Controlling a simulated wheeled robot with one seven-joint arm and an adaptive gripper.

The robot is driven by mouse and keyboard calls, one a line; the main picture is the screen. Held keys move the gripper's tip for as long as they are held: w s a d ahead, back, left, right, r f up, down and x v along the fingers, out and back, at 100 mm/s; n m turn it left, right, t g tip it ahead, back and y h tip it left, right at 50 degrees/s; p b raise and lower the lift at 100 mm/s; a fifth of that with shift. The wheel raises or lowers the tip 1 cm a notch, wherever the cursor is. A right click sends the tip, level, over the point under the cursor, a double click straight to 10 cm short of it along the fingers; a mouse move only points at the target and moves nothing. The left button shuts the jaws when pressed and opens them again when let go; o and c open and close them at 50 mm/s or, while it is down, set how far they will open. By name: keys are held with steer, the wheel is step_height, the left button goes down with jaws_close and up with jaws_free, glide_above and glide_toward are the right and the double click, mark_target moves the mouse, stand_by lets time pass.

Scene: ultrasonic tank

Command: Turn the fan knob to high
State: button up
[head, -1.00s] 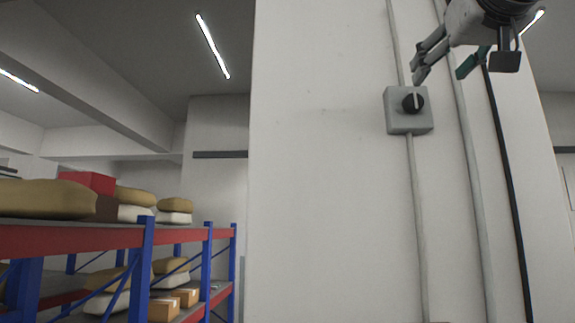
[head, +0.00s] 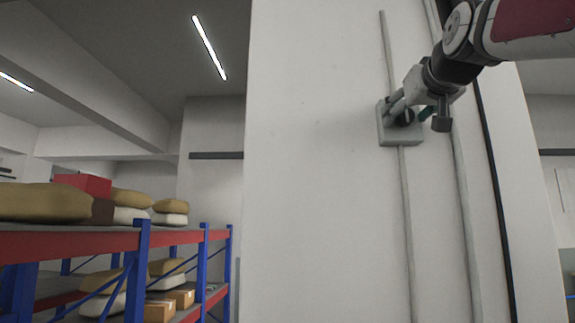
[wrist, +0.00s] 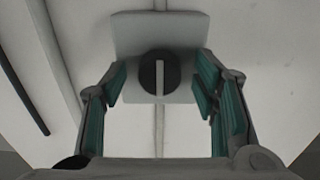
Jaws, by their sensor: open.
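The fan knob (wrist: 159,72) is a round black dial with a pale pointer bar, on a light grey wall box (wrist: 160,27). In the wrist view the bar lies in line with the picture's vertical. My gripper (wrist: 161,85) is open, with one teal-padded finger on each side of the knob and gaps between pads and dial. In the head view the knob (head: 404,117) is partly hidden behind my gripper (head: 411,105), which is at the box (head: 386,131). Whether a finger touches the box cannot be told.
Conduits (head: 407,220) run up the white wall panel (head: 320,180) above and below the box, and a black cable runs at the right. A blue and red shelf rack (head: 110,239) with sacks and cartons stands at left. The wall left of the box is clear.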

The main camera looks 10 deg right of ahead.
steer(key=c, duration=1.2)
steer(key=shift+o, duration=0.2)
steer(key=shift+m, duration=0.4)
steer(key=m, duration=0.3)
steer(key=shift+m, duration=0.4)
steer(key=m, duration=0.4)
steer(key=shift+m, duration=0.3)
steer(key=m, duration=0.4)
steer(key=shift+p, duration=0.4)
steer(key=m, duration=0.4)
steer(key=shift+r+m, duration=0.1)
steer(key=shift+m, duration=0.2)
